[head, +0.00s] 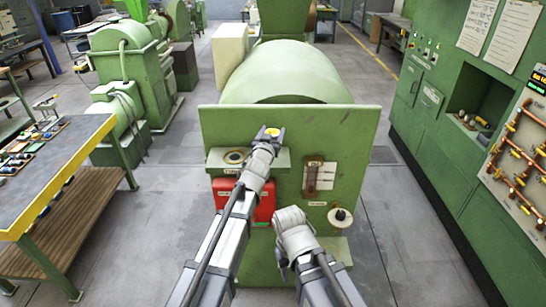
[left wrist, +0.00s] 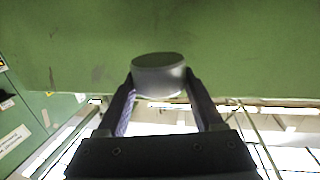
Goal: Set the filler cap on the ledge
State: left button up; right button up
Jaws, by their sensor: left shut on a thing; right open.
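My left gripper (head: 271,133) is shut on the filler cap, a short round piece. The cap (head: 272,131) shows a yellow top in the head view, and a grey side in the left wrist view (left wrist: 158,75), between the two fingers. It is held in front of the green panel, above the right part of the ledge (head: 280,160). I cannot tell whether it touches anything. A round filler opening (head: 235,156) shows on the ledge's left part. My right gripper (head: 287,220) is low in front of the panel; its fingers are hard to make out.
A red box (head: 229,197) sits below the ledge. A gauge plate (head: 319,176) and a round knob (head: 340,216) are to the right on the panel (head: 345,140). A workbench (head: 92,140) stands left, green cabinets (head: 440,150) right.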

pick_arm(q)
jog(key=shift+f+b, duration=3.15)
jog(key=shift+f, duration=0.65)
jog(key=shift+r, duration=0.15)
jog(key=o, duration=1.5)
jog(key=shift+r, duration=0.15)
jog(key=v, duration=1.2)
jog(key=shift+a+p, duration=0.1)
jog(key=shift+p, duration=0.3)
